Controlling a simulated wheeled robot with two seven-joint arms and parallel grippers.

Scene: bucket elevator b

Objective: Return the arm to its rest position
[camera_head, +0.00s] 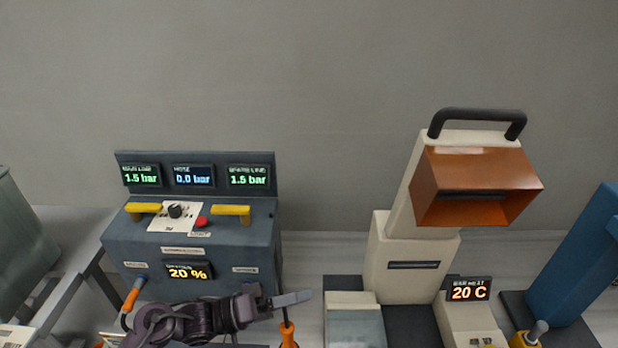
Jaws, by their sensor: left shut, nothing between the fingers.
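My left arm comes in at the bottom left of the head view. Its dark gripper (290,299) points to the right, with its grey fingers shut and nothing between them. It is in front of the lower right part of a dark blue control console (215,252). An orange-handled tool (288,336) stands just below the fingertips; I cannot tell whether they touch. My right gripper is not in view.
The console has displays, two yellow levers (231,210) and a red button (201,222). A cream machine with an orange hood (475,208) stands right, beside a 20 C display (468,290). A blue block (575,265) is far right; a grey table (60,270) is left.

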